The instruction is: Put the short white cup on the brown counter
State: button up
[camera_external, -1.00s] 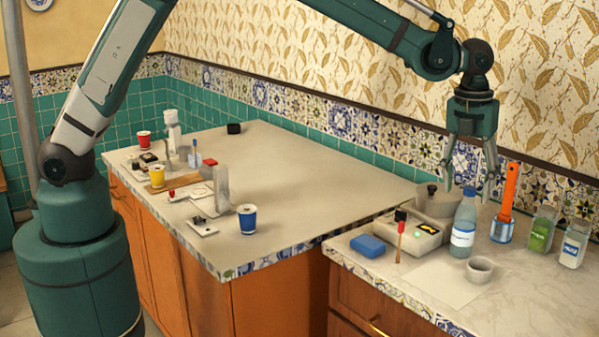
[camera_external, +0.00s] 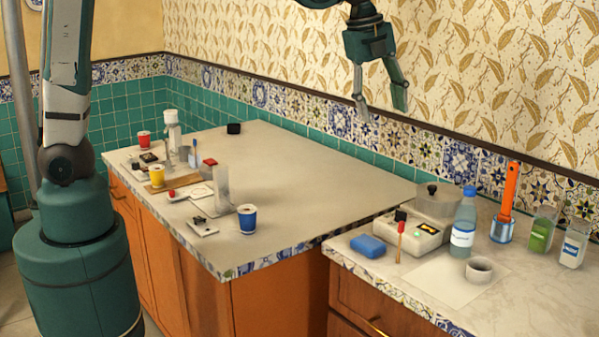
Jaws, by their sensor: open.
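A short white cup (camera_external: 479,270) stands upright on a pale sheet on the right-hand marble counter, in front of the blue-capped bottle. Two counters show: the right one (camera_external: 545,285) has a whitish marble top over brown wooden drawers, and the larger left one (camera_external: 320,190) has a grey-beige top over orange-brown cabinets. My gripper (camera_external: 382,112) is open and empty, high above the back of the left counter, up and to the left of the cup and well apart from it.

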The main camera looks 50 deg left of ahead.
jog(key=s+a+r+n+t, duration=0.1)
jog(key=s+a+r+n, duration=0.1)
jog(key=s+a+n, duration=0.55)
jog(key=s+a+r+n+t, duration=0.1)
jog(key=s+a+r+n, duration=0.3)
jog(key=a, duration=0.7)
jog(key=s+a+f+n+t, duration=0.1)
jog(key=s+a+f+n, duration=0.1)
jog(key=s, duration=0.4)
jog(key=s+a+f+n, duration=0.3)
jog(key=s+a+n, duration=0.1)
jog(key=s+a, duration=0.2)
jog(key=s+a+f+n+t+y, duration=0.1)
jog(key=s+a+f+n, duration=0.2)
jog(key=s+a+n, duration=0.1)
jog(key=shift+s+a+t, duration=0.3)
jog(key=shift+s+a, duration=0.1)
jog(key=shift+s, duration=0.5)
